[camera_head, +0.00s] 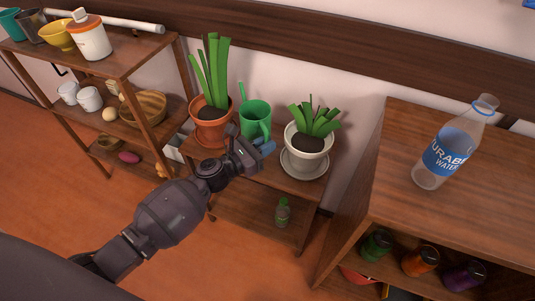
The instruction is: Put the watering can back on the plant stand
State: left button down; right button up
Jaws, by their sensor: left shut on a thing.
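The green watering can (254,113) is at the plant stand (285,181), between the terracotta pot and the white pot. My left gripper (262,149) is at the can's near side, shut on it. The gripper covers the lower front of the can, and I cannot tell whether its base touches the stand's top. The can looks close to upright. My right gripper is not in view.
A terracotta pot (211,128) with a tall plant stands left of the can. A white pot (309,148) with a plant stands right of it. A shelf (120,57) with dishes is at left. A cabinet (385,165) bearing a water bottle (452,150) is at right.

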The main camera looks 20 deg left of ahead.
pick_arm(q)
jog(key=shift+f, duration=0.3)
notch_tip(320, 180, down, 4)
jog(key=shift+f+b, duration=0.1)
jog(key=shift+b, duration=0.95)
jog(key=shift+w+f, duration=0.1)
jog(key=shift+w+r, duration=0.15)
jog(key=shift+r, duration=0.1)
jog(key=shift+f+b, duration=0.3)
jog(key=c, duration=1.2)
grip_release()
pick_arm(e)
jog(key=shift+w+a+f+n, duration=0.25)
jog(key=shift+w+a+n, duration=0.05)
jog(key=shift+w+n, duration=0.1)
pick_arm(q)
jog(key=shift+o, duration=0.2)
jog(key=shift+r, duration=0.15)
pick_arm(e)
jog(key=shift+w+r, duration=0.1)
